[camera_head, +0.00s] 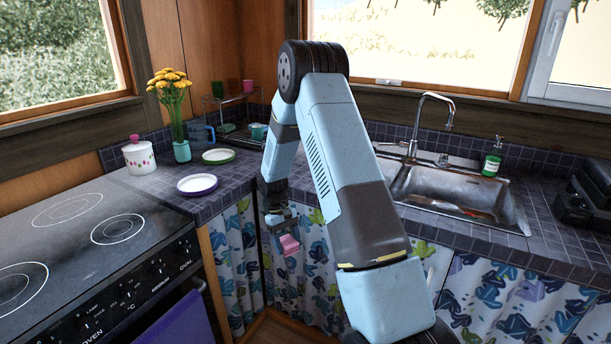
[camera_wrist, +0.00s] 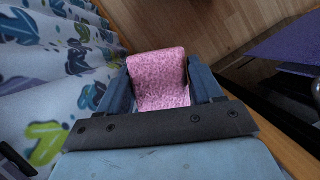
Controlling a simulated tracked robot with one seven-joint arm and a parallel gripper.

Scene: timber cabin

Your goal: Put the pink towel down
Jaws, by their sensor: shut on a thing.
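My gripper (camera_head: 283,226) is shut on the pink towel (camera_head: 289,244). The gripper hangs in front of the patterned curtain below the counter, lower than the counter edge. In the wrist view the pink towel (camera_wrist: 159,79) is a folded, speckled pink piece between the two fingers of my gripper (camera_wrist: 160,88). Wooden floor shows beyond and below the towel, and the towel touches no surface that I can see.
The tiled counter (camera_head: 235,177) holds plates (camera_head: 197,184), a yellow flower vase (camera_head: 181,150) and a white jar (camera_head: 138,156). A stove (camera_head: 85,235) stands left, with a purple cloth (camera_head: 185,325) on its front. The sink (camera_head: 450,188) is at right. The curtain (camera_wrist: 55,75) is close beside my gripper.

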